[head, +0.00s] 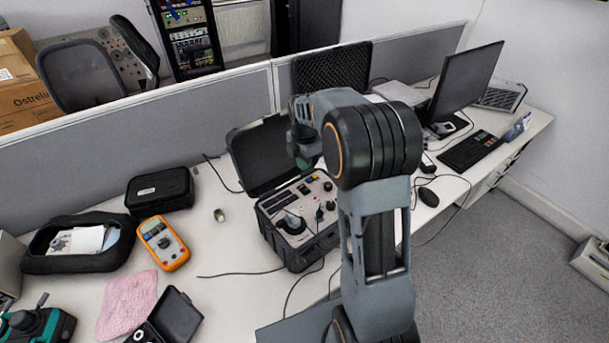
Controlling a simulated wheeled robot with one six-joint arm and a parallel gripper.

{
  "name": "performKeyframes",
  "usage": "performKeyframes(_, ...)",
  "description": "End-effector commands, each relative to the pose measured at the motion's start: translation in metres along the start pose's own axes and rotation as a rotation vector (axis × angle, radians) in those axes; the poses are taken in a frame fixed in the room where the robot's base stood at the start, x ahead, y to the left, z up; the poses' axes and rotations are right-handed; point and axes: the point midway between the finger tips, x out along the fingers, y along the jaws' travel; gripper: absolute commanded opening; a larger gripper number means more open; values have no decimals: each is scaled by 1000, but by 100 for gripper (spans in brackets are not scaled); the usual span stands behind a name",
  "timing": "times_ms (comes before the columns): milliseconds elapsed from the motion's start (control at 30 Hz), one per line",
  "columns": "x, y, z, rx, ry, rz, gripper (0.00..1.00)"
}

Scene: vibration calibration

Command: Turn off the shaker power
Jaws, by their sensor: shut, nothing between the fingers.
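The shaker unit is an open black case (292,250) on the desk, its lid (262,155) raised at the back. Its grey control panel (312,190) carries knobs, small switches, a display and a round black part. The panel's right side is close to my arm. My gripper (304,163) shows small and dark at the end of my arm, above the back of the case in the picture, partly in front of the lid. It is shut and holds nothing. I cannot tell its height above the panel. The power switch cannot be singled out at this size.
An orange multimeter (164,243), a black zip case (160,190), an open black pouch (50,262) and a pink cloth (127,304) lie left. A monitor (467,85), keyboard (468,151) and mouse (428,197) are right. Cables cross the desk. A grey partition (150,135) stands behind.

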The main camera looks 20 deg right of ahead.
Motion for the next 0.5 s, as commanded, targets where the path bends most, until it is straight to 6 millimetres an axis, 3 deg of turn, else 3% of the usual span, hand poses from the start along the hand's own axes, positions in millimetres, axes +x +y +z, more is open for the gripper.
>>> performKeyframes(200,-27,0,1,1,-1,3,0)
performKeyframes(500,-39,-1,1,2,0,2,0)
